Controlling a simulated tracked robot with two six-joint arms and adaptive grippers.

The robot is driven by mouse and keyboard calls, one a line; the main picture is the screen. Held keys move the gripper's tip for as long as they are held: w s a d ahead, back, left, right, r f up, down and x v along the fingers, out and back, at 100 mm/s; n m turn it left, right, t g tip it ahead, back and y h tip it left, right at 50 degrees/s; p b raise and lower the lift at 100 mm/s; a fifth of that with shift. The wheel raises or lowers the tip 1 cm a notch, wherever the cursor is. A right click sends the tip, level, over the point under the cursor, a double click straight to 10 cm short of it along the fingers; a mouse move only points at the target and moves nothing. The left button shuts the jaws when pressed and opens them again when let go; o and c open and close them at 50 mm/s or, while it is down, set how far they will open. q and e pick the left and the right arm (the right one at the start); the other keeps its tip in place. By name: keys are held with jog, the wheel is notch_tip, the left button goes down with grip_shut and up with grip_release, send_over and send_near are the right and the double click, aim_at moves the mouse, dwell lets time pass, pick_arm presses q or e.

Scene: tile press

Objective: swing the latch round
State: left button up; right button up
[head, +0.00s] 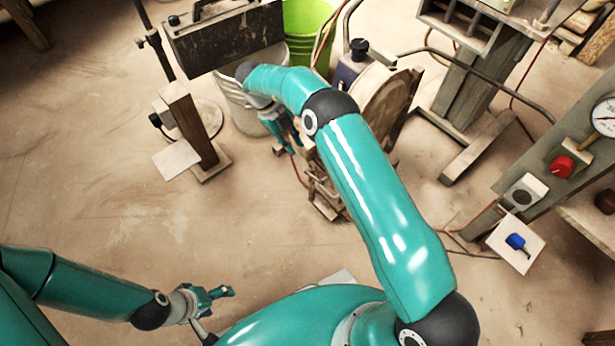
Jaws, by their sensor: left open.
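I cannot identify the latch with certainty. A small blue lever-like part (517,243) sits on a white plate (530,258) at the right, low on a grey-green post (545,190). My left gripper (218,312) is open and empty at the lower left, far from that post. My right arm reaches up across the middle of the view. My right gripper (283,130) is beside a pale bucket (244,112), partly hidden by its own arm, and its jaws cannot be made out.
The post also carries a red knob (562,167), a black round knob (522,197) and a gauge (605,116). A brown wooden post (190,125) stands at the left. A green bin (308,22) and machinery stand at the back. The dusty floor at left is clear.

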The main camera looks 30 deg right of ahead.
aim_at(315, 179)
jog(key=b+x, duration=0.4)
jog(key=x, duration=1)
jog(key=shift+s+d+f, duration=0.1)
jog(key=shift+d+f, duration=0.05)
jog(key=shift+f, duration=0.2)
grip_shut()
